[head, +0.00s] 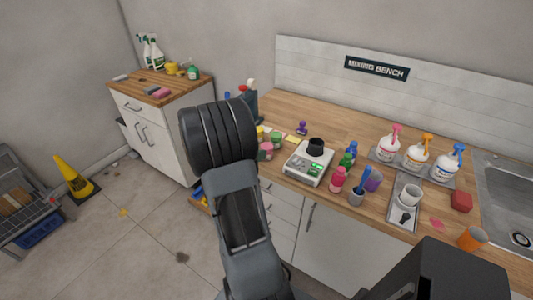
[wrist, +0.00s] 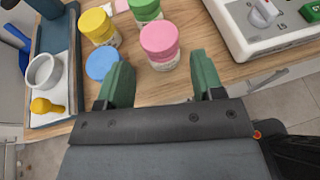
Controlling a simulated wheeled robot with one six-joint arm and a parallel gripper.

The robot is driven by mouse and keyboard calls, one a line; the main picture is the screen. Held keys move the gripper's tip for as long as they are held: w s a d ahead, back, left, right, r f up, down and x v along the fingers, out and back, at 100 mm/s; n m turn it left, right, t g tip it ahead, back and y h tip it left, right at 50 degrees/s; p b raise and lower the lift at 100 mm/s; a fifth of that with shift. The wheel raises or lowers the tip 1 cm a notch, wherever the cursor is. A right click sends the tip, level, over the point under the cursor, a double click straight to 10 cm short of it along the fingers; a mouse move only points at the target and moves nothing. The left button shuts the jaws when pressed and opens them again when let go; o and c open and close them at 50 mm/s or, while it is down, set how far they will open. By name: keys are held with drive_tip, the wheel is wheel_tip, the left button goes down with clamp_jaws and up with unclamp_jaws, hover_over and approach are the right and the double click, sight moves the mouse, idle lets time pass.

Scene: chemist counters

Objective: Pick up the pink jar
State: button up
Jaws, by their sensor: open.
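The pink jar (wrist: 160,44) stands on the wooden counter, with a pink lid and a pale labelled body. In the head view the pink jar (head: 266,151) shows just right of my arm. My gripper (wrist: 162,62) is open and empty. Its two green fingers are spread on either side of the line to the jar, with the jar just beyond the fingertips. The gripper's fingers are hidden behind my arm in the head view.
A green jar (wrist: 144,9) stands close behind the pink one, and a yellow jar (wrist: 97,25) to the left. A blue lid (wrist: 103,63) is beside the left finger. A white scale (wrist: 270,28) is to the right, and a tray (wrist: 50,100) with a mortar to the left.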

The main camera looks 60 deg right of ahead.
sight(267, 145)
drive_tip(key=shift+p+x, duration=0.5)
drive_tip(key=shift+x, duration=3.05)
drive_tip(key=shift+w, duration=0.1)
drive_tip(key=c, duration=0.7)
